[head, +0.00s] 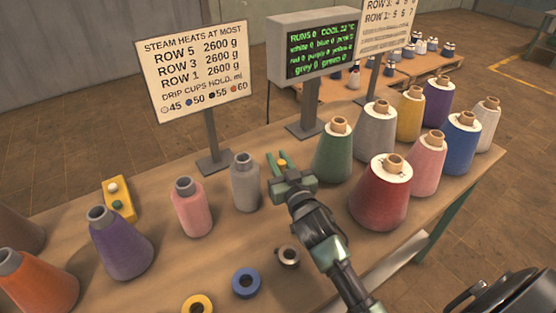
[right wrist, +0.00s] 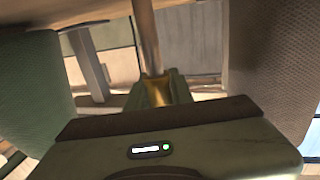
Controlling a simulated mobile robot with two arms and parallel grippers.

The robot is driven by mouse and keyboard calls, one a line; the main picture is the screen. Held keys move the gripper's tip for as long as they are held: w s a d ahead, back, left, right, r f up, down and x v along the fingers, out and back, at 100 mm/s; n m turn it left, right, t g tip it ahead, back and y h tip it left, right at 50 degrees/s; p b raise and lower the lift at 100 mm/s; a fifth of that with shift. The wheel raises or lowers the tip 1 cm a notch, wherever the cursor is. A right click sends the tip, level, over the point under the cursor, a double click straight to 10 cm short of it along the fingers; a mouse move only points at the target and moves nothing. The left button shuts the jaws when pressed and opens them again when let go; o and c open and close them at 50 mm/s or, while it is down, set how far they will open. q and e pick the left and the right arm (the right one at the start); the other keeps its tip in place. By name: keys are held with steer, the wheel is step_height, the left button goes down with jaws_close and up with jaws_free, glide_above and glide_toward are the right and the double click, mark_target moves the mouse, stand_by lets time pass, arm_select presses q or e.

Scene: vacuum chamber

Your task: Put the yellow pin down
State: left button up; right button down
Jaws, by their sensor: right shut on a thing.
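The yellow pin (head: 282,163) shows as a small yellow top between the fingers of my right gripper (head: 277,160), which is shut on it. The gripper is over the table between a grey cone and a green cone. In the right wrist view the pin is a yellow-brass piece (right wrist: 157,91) between the fingers; its lower part is hidden, so I cannot tell whether it touches the table. My left gripper is not in view.
The grey cone (head: 245,184) stands just left of the gripper, the green cone (head: 333,155) just right, and a red cone (head: 380,198) nearer right. A yellow block (head: 119,200) lies left. Blue (head: 246,294) and yellow (head: 197,305) rings lie in front. Signs stand behind.

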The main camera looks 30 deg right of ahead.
steer(key=shift+s+a+f, duration=0.1)
steer(key=shift+s+f, duration=0.1)
steer(key=shift+f, duration=0.45)
steer(key=c, duration=1.2)
jaws_free()
steer(key=shift+f, duration=0.2)
steer(key=shift+c, duration=0.2)
steer(key=shift+r, duration=0.25)
steer(key=shift+w+r+p, duration=0.15)
steer(key=shift+r+p, duration=0.15)
steer(key=shift+r, duration=0.15)
steer(key=s, duration=0.7)
steer(key=s+a+b, duration=0.1)
steer(key=s, duration=0.3)
steer(key=shift+s+r, duration=0.2)
steer(key=shift+s, duration=0.25)
